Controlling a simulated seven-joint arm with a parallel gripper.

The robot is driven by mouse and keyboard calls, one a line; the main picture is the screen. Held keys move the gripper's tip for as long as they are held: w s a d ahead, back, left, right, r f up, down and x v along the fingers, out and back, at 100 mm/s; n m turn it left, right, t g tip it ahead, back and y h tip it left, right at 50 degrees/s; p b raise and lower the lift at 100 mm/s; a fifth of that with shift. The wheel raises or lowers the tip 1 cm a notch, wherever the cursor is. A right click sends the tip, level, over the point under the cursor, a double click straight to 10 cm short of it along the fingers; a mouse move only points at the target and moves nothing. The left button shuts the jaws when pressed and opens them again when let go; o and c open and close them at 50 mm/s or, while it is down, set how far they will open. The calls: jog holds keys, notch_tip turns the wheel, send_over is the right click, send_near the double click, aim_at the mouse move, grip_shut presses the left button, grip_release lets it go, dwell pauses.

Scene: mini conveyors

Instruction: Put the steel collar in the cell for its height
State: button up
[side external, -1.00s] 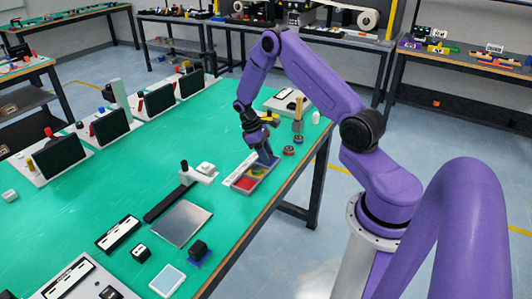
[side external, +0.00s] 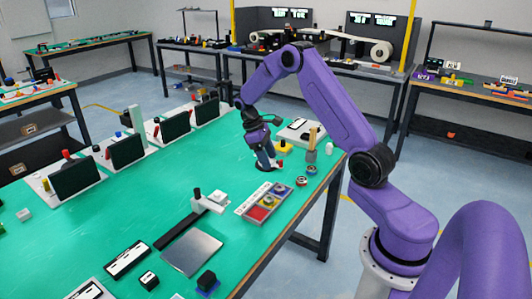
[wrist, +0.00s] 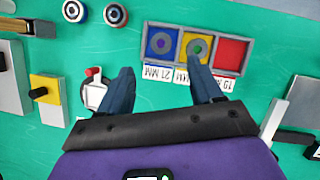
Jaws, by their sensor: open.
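The sorting tray (wrist: 246,70) has blue, yellow and red cells with height labels. It is also in the side view (side external: 243,212). A grey ring, seemingly the steel collar (wrist: 197,39), lies in the yellow cell, its label partly covered by my finger. Another ring (wrist: 161,35) lies in the blue cell; the red cell (wrist: 231,53) looks empty. The blue cell's label reads 21 MM. My gripper (wrist: 163,76) is open with nothing between its fingers. In the side view my gripper (side external: 268,164) is low over the table, beyond the tray.
Two round pieces, one blue-rimmed (wrist: 73,11) and one red-rimmed (wrist: 116,15), stand near the tray. A small device with a red knob (wrist: 95,72) is close by my left finger. A yellow block (wrist: 43,88) is further left. A grey plate (side external: 192,251) lies nearer the camera.

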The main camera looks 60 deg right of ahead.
jog(key=s+a+r+n+t, duration=0.1)
jog(key=s+a+r, duration=0.2)
jog(key=a, duration=0.4)
jog(key=s+a+r+n+t, duration=0.1)
jog(key=s+a+r+n, duration=0.1)
jog(key=a+r, duration=0.35)
jog(key=s+a+r+n+t, duration=0.1)
jog(key=s+a, duration=0.2)
jog(key=a, duration=0.5)
jog(key=s+a+r+n+y, duration=0.1)
jog(key=s+a+n, duration=0.1)
jog(key=s, duration=0.9)
jog(key=s+a+r+n+t, duration=0.1)
jog(key=s+a+n, duration=0.2)
jog(key=s, duration=0.7)
jog(key=shift+s+a+r+t+y, duration=0.2)
jog(key=shift+s+a+t+y, duration=0.1)
jog(key=shift+s+y, duration=0.1)
